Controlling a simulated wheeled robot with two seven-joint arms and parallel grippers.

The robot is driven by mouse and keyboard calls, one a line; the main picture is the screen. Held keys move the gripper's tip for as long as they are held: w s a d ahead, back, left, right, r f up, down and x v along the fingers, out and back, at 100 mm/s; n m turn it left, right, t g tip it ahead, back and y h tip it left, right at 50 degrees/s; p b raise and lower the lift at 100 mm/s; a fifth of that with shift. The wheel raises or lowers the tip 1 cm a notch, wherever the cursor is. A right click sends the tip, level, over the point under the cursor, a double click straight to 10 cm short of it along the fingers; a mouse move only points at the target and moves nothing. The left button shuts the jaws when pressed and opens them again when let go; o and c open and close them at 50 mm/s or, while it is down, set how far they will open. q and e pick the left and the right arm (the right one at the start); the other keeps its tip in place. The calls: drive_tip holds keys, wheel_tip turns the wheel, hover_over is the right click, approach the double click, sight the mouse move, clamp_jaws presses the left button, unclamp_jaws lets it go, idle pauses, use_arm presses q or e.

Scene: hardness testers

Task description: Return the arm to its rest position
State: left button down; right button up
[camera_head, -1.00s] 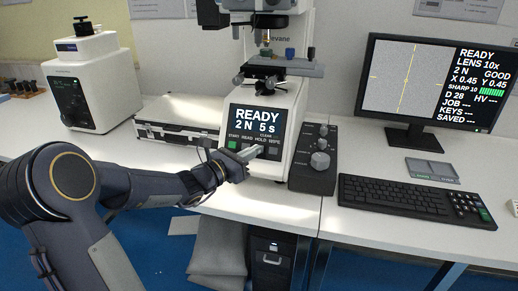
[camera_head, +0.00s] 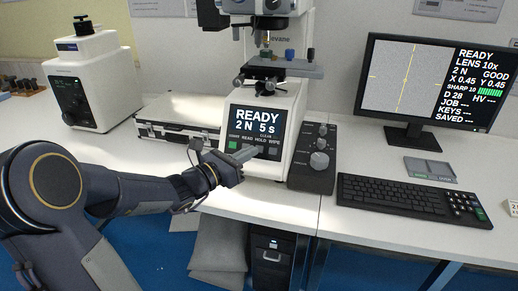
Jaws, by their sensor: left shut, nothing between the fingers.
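My left arm comes in from the left. Its gripper (camera_head: 245,153) is shut and empty, just in front of the white hardness tester (camera_head: 292,110). The gripper's tip overlaps the lower part of the tester's panel (camera_head: 255,130) in the picture, near its buttons. I cannot tell if it touches. The panel reads READY, 2 N, 5 s. A green button (camera_head: 232,145) shows at the panel's lower left. My right gripper is not in view.
A monitor (camera_head: 432,80) and a keyboard (camera_head: 408,197) stand on the right table. A knob box (camera_head: 315,160) is right of the tester. A case (camera_head: 172,130) and another white machine (camera_head: 82,88) stand at left. The front table edge is under my arm.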

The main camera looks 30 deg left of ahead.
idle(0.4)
use_arm(q)
drive_tip(key=s+d+r+m+g+h+p, duration=0.25)
drive_tip(key=s+d+m+g, duration=0.2)
drive_tip(key=d+m, duration=0.3)
drive_tip(key=s+d+r+m+g+h+p, duration=0.2)
drive_tip(key=s+d+r+m+g+p, duration=0.1)
drive_tip(key=s+d+m, duration=0.4)
drive_tip(key=s+a+f+m+g+y+p, duration=0.1)
drive_tip(key=s+m+g+y+p, duration=0.1)
drive_tip(key=s+m, duration=0.5)
drive_tip(key=s+a+f+m+g+y+p, duration=0.1)
drive_tip(key=s+m+y+p, duration=0.3)
drive_tip(key=s+m, duration=0.4)
drive_tip(key=shift+a+f+m+g+y, duration=0.4)
drive_tip(key=shift+m+g, duration=0.25)
drive_tip(key=shift+m, duration=0.4)
drive_tip(key=c, duration=2.1)
unclamp_jaws()
drive_tip(key=shift+s, duration=0.1)
